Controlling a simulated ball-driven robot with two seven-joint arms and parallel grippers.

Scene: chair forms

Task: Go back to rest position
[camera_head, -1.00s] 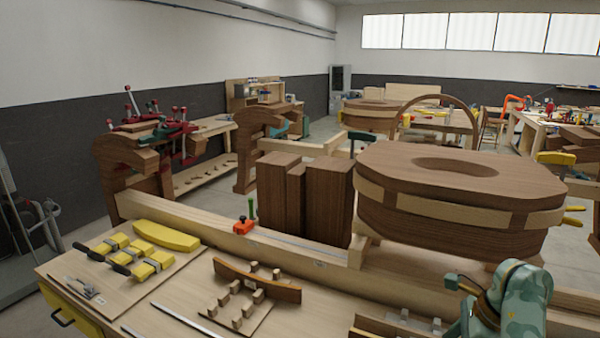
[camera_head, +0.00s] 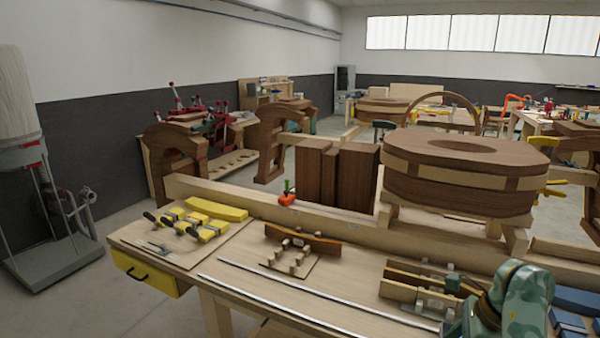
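My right arm, in green camouflage, shows at the lower right of the head view, over the front part of the workbench (camera_head: 240,262). A small dark green end, probably my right gripper (camera_head: 458,284), points left beside a wooden slotted holder (camera_head: 405,290). Its fingers are too small to make out, and I see nothing clearly held. My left gripper and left arm are out of view.
Wood blocks (camera_head: 335,175) and a big chair form (camera_head: 465,165) stand behind. A dust collector (camera_head: 50,250) stands left; floor beside it is clear.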

